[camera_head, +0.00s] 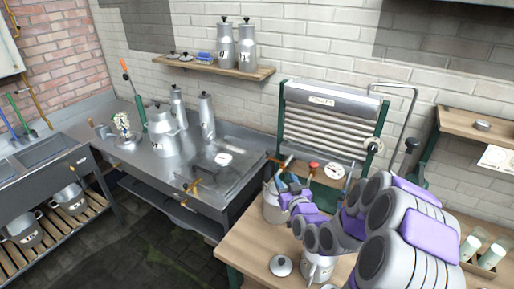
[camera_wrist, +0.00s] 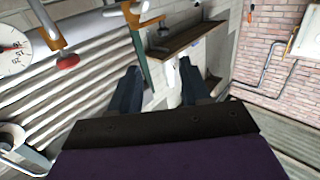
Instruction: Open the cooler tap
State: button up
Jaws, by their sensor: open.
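The cooler (camera_head: 325,125) is a ribbed metal unit in a green frame against the white brick wall; its ribs fill the left of the wrist view (camera_wrist: 85,85). A red knob (camera_head: 314,166) sits at its lower edge beside a round gauge (camera_head: 333,172); the knob also shows in the wrist view (camera_wrist: 67,62) by a brass fitting. Another brass fitting (camera_wrist: 135,12) is near the green post; I cannot tell which is the tap. My gripper (camera_head: 287,182) is open and empty, below and left of the red knob. Its two dark blue fingers show apart in the wrist view (camera_wrist: 158,85).
A metal can (camera_head: 271,207) stands under the gripper on the wooden table (camera_head: 245,245). A lidded pot (camera_head: 319,266) and a loose lid (camera_head: 281,265) are nearer. A steel counter (camera_head: 145,160) with several cans is left. Right is a wooden shelf (camera_head: 468,124).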

aim_at(270, 153)
jog(key=w+a, duration=0.1)
jog(key=w, duration=0.4)
jog(key=w+a+b, duration=0.1)
jog(key=w, duration=0.4)
jog(key=w+a+b, duration=0.1)
jog(key=w, duration=0.4)
jog(key=shift+a, duration=0.2)
jog(key=shift+w, duration=1.15)
grip_shut()
